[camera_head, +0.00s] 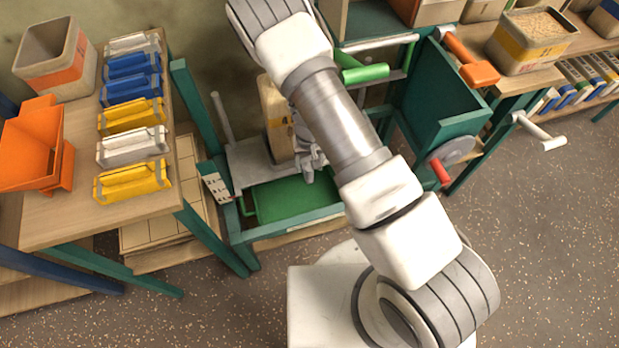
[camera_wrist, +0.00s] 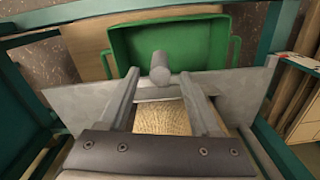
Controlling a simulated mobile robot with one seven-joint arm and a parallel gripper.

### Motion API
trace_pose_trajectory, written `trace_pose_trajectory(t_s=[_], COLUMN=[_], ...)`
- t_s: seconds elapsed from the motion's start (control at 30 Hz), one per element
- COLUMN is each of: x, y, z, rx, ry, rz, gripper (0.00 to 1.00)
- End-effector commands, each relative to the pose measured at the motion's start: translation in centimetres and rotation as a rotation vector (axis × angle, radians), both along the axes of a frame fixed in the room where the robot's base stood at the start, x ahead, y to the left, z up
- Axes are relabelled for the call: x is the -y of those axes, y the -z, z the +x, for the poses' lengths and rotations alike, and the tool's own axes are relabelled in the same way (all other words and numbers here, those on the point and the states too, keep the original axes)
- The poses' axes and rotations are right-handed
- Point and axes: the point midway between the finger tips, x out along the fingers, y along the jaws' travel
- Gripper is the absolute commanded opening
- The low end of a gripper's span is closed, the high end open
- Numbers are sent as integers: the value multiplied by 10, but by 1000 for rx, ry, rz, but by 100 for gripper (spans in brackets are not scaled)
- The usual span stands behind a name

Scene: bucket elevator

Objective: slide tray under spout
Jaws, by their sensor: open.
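The green tray (camera_head: 297,200) sits low in the teal frame, below and in front of my gripper; it looks empty. In the wrist view the tray (camera_wrist: 185,40) lies beyond my fingertips, with a handle on each side. My gripper (camera_head: 310,168) is open, seen in the wrist view (camera_wrist: 160,74) with its fingers spread. A grey cylindrical knob (camera_wrist: 160,66) shows between the fingertips, with a gap on each side. A grey metal plate (camera_wrist: 75,98) spans the frame between my gripper and the tray. I cannot make out which part is the spout; my arm hides much of the machine.
A tan container (camera_head: 275,118) stands on the plate behind my gripper. A green-handled lever (camera_head: 366,73) and a teal box (camera_head: 440,100) stand to the right. Floor is clear at right.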

Motion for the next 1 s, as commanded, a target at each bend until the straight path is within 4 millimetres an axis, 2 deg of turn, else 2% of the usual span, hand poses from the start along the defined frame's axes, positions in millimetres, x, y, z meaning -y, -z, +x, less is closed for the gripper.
trace_pose_trajectory(t_s=[0.03, 0.1, 0.33, 0.5, 0.8, 1.0], x=[1, 1, 0, 0, 0, 0], y=[15, 30, 65, 75, 76, 76], z=[0, -1, 0, 0, 0, 0], rx=[-2, -2, 0, 1, 1, 1], ry=[-1, 0, -1, -1, -1, -1], rz=[-1, -2, -1, 0, 0, 0], gripper=[64, 64, 64, 64, 64, 28])
